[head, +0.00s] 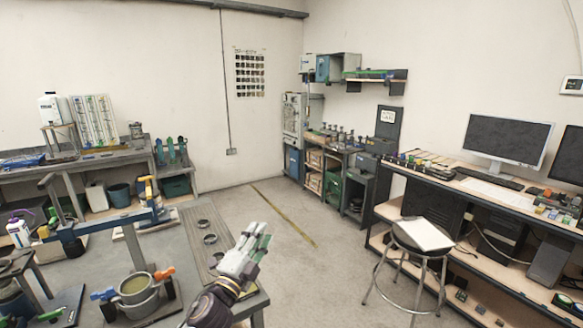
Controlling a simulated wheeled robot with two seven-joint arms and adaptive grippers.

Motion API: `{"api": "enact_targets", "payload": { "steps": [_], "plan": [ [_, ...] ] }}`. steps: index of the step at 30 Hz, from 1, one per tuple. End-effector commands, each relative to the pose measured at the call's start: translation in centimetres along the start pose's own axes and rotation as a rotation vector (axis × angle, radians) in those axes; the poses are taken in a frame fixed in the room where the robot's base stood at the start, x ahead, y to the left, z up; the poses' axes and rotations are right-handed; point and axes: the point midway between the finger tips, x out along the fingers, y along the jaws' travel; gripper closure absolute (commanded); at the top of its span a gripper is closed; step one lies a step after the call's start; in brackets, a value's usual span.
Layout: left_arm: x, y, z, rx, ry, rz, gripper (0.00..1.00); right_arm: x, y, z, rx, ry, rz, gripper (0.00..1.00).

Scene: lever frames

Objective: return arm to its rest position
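I see nothing held. My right gripper is not in view. A lever frame with a blue beam (105,224) and a yellow-orange lever (149,188) stands on the bench, left of my gripper and apart from it.
A stool (421,238) and a desk with a monitor (505,136) stand at the right. The floor (300,215) beyond the bench is clear.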

Motion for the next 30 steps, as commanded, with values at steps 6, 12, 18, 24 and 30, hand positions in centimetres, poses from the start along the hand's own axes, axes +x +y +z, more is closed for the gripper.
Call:
{"api": "enact_targets", "payload": {
  "steps": [6,12,18,24,30],
  "plan": [
    [-3.4,2.6,3.6,-0.218,-0.218,0.084,0.68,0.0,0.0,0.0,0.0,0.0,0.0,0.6],
    [-7.4,5.5,6.5,-0.406,-0.417,0.176,0.68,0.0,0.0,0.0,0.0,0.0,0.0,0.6],
    [-12.5,8.9,8.4,-0.582,-0.617,0.281,0.68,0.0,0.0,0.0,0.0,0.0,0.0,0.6],
    [-18.4,12.2,9.3,-0.746,-0.815,0.398,0.68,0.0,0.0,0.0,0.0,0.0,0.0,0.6],
    [-24.9,15.0,8.9,-0.894,-1.011,0.526,0.68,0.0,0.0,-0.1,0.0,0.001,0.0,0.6]
  ]
}}
